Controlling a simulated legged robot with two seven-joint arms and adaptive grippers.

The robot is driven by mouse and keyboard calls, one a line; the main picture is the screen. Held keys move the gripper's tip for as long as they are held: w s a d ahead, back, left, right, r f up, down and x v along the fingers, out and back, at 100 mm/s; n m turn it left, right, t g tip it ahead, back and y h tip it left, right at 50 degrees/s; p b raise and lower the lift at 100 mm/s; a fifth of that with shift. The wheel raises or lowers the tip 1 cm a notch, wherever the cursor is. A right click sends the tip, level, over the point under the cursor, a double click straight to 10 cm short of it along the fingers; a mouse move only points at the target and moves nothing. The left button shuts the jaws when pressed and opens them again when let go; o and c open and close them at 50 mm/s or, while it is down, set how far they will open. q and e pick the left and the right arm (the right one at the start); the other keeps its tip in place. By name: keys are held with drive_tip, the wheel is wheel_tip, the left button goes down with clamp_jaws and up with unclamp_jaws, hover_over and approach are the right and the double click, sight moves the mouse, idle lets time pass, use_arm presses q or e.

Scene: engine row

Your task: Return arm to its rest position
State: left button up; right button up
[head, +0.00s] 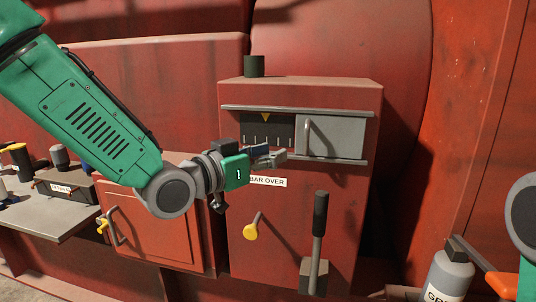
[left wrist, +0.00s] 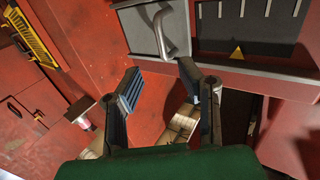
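My left arm comes in from the upper left, and my left gripper (head: 274,156) is in front of the red cabinet (head: 350,190), near the lower rail of its gauge window. In the left wrist view, the two fingers of the left gripper (left wrist: 160,84) stand apart with nothing between them. The grey sliding door (head: 340,137) and its handle (left wrist: 165,32) are beyond the fingertips, and the gripper does not hold the handle. Part of my right arm shows at the right edge; its gripper is not visible.
A black-gripped lever (head: 319,225) and a yellow-knobbed handle (head: 251,231) stick out below the gauge. A grey shelf (head: 50,215) with several items is at left. A grey canister (head: 448,279) stands at lower right.

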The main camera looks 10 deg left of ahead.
use_arm(q)
drive_tip(key=shift+s, duration=0.2)
drive_tip(key=s+a+f+n+g+y, duration=0.1)
drive_tip(key=s+a+f+g+y, duration=0.15)
drive_tip(key=f, duration=0.75)
drive_tip(key=s+a+f+n+g+y, duration=0.15)
drive_tip(key=s+f, duration=0.25)
drive_tip(key=f, duration=0.5)
drive_tip(key=s+a+f+n+g+y, duration=0.1)
drive_tip(key=s+a+f+g+y, duration=0.15)
drive_tip(key=f, duration=0.75)
drive_tip(key=s+a+f+n+g+y, duration=0.1)
drive_tip(key=s+a+f+g, duration=0.1)
drive_tip(key=s+f, duration=0.4)
drive_tip(key=s+a+f+n+g+y, duration=0.1)
drive_tip(key=s+a+f+g, duration=0.2)
drive_tip(key=s, duration=0.9)
drive_tip(key=s+a+f+n+g+y, duration=0.1)
drive_tip(key=s+a+f+g+y, duration=0.1)
drive_tip(key=s+a+f, duration=0.4)
drive_tip(key=s+f, duration=0.3)
drive_tip(key=shift+s, duration=0.35)
